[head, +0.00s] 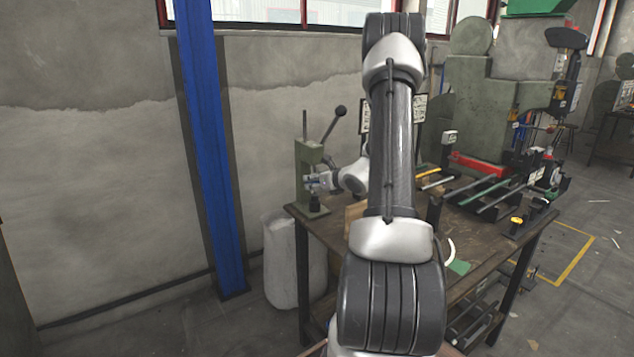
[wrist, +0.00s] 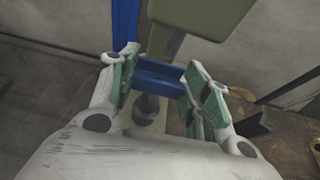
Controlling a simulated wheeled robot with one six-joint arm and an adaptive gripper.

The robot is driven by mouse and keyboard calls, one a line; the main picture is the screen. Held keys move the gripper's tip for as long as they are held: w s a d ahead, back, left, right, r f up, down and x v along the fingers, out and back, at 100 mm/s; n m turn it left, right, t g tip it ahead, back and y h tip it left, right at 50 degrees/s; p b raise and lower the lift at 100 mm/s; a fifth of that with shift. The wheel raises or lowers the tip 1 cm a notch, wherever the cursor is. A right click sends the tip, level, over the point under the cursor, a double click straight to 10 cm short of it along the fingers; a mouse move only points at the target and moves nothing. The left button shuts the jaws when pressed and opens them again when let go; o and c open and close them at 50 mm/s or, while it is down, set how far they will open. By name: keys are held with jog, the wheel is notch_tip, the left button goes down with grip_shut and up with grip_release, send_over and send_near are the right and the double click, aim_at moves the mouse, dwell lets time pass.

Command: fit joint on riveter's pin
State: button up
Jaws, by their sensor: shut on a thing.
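The riveter (head: 306,165) is a small olive-green press with a raised black-knobbed lever, standing at the left end of the bench. Its green body (wrist: 198,15) fills the top of the wrist view. The riveter's pin (wrist: 147,106) appears as a dark upright cylinder below the jaws, partly hidden; its dark lower part shows in the head view (head: 314,202). My gripper (wrist: 163,72) is shut on the joint (wrist: 160,84), a blue piece spanning between its green pads. The joint shows small and blue beside the press in the head view (head: 312,181). I cannot tell whether it touches the pin.
The bench (head: 325,229) has a wooden block (head: 354,215) near the press. Larger machinery (head: 485,110) and rods stand on the right, partly behind my arm. A blue post (head: 212,140) and a white sack-like container (head: 286,262) are left of the bench.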

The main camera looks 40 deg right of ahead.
aim_at(318, 163)
jog(key=shift+f, duration=1.9)
jog(key=o, duration=1)
notch_tip(318, 163, up, 10)
jog(key=shift+r, duration=0.1)
